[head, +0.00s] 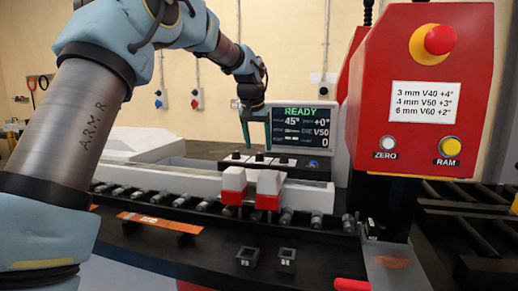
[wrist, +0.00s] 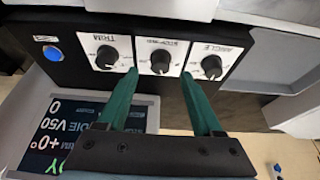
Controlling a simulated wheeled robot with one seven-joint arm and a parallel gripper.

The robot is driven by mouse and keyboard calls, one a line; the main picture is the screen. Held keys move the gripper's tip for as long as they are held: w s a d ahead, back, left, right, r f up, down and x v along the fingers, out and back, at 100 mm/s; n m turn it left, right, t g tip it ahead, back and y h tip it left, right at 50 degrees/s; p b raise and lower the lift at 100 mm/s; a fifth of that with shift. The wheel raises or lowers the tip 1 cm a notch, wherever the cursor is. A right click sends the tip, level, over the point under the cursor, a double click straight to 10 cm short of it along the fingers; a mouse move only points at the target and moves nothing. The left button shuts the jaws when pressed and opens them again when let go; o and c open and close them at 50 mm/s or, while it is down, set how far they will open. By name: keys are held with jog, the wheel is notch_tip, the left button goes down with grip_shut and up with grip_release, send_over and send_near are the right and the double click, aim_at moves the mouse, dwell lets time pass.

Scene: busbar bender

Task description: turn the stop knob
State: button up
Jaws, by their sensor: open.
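The stop knob (wrist: 160,60) is the middle one of three black knobs on a dark control panel, under a white label in the wrist view. In the head view the stop knob (head: 259,157) is small, below my gripper. My gripper (wrist: 160,73) has green fingers, open and apart, one towards each side of the stop knob. In the head view my gripper (head: 256,148) points down above the panel. I cannot tell whether the fingertips touch the knob. The trim knob (wrist: 106,57) and the angle knob (wrist: 211,67) flank it.
A display (head: 306,130) behind the panel reads READY, 45°, +0°, V50 and 0. A blue button (wrist: 53,53) sits beside the trim knob. A red housing (head: 420,90) with a red emergency button (head: 439,40) stands at right. Rollers and red-and-white blocks (head: 268,183) lie in front.

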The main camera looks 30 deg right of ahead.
aim_at(259, 154)
jog(key=shift+x, duration=1.55)
grip_shut()
